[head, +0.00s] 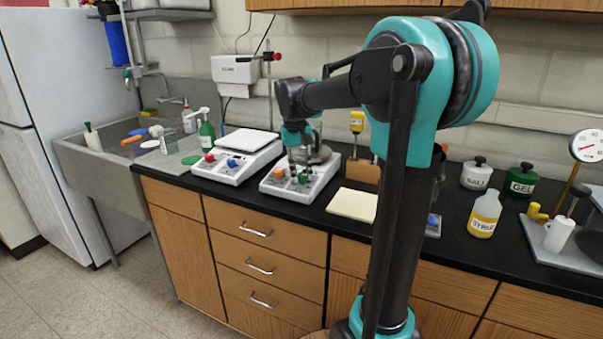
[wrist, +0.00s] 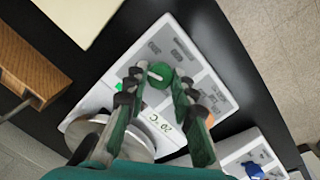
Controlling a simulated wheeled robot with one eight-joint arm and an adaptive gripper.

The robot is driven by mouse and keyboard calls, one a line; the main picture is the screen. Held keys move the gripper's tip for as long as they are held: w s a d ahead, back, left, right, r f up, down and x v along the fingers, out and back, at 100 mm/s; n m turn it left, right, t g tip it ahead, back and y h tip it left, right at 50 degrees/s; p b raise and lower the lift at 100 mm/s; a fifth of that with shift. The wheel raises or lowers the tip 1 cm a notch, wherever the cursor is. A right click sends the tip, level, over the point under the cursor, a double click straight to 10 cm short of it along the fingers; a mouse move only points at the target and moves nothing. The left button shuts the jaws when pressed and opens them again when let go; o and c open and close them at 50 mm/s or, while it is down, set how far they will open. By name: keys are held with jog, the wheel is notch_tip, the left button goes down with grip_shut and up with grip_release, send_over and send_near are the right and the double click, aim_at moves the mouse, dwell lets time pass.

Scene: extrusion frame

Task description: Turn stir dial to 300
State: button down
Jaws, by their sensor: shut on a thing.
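A white hot-plate stirrer (head: 274,189) stands on the black counter with an orange dial (head: 279,173) and a green dial (head: 304,178) on its front. My gripper (wrist: 160,76) reaches down over it and is shut on the green dial (wrist: 160,74), one finger on each side. A pale pointer mark shows on the dial's edge in the wrist view. A display reading 20 °C (wrist: 164,120) shows between the fingers. The orange dial is partly behind a finger in the wrist view. A round metal vessel (wrist: 130,136) sits on the stirrer's plate.
A second white device (head: 236,158) with red and blue dials stands to the left, close by. A pale yellow pad (head: 352,205) lies to the right, with a wooden block (head: 364,173) behind it. The sink (head: 103,165) is at far left. Bare counter lies in front.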

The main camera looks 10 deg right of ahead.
aim_at(303, 177)
jog(key=m, duration=0.5)
jog(key=shift+d+y, duration=0.1)
jog(key=shift+y, duration=0.3)
jog(key=shift+m+t+y, duration=0.3)
jog(key=shift+m, duration=2)
jog(key=c, duration=1.3)
grip_release()
jog(key=shift+o, duration=0.2)
notch_tip(303, 177, up, 12)
jog(key=s, duration=0.1)
